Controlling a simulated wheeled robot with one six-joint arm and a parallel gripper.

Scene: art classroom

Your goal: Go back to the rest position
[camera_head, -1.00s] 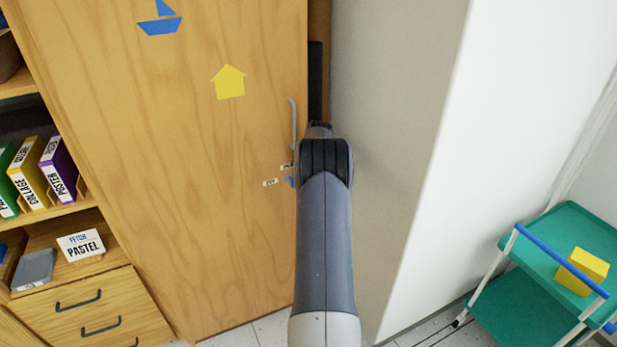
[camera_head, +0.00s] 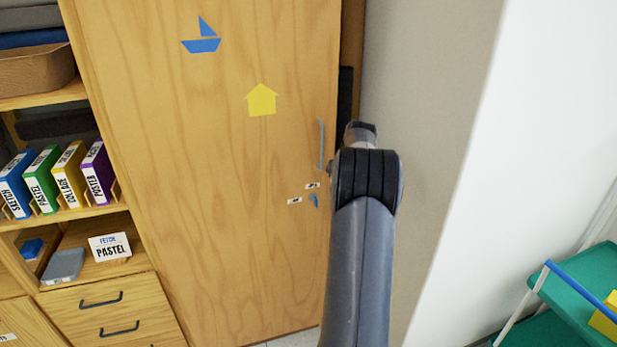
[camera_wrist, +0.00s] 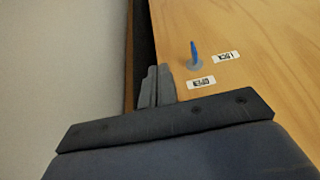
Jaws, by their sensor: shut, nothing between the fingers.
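My gripper shows in the wrist view (camera_wrist: 157,84), its fingers together and empty. It is near the edge of a tall wooden cabinet door (camera_head: 210,190). A blue lock knob (camera_wrist: 194,55) on the door stands to the right of the fingers, apart from them, between two small printed labels. In the head view the knob (camera_head: 314,201) is just left of my arm, below a grey vertical handle (camera_head: 321,145). My arm rises through the right middle of the head view, and the gripper itself is hidden there.
Left of the door are shelves with several coloured binders (camera_head: 68,178), a "PASTEL" card (camera_head: 110,247) and drawers (camera_head: 115,310). A pale wall (camera_head: 430,120) stands close on the right. A green trolley (camera_head: 590,285) with a yellow block (camera_head: 605,318) is at the lower right.

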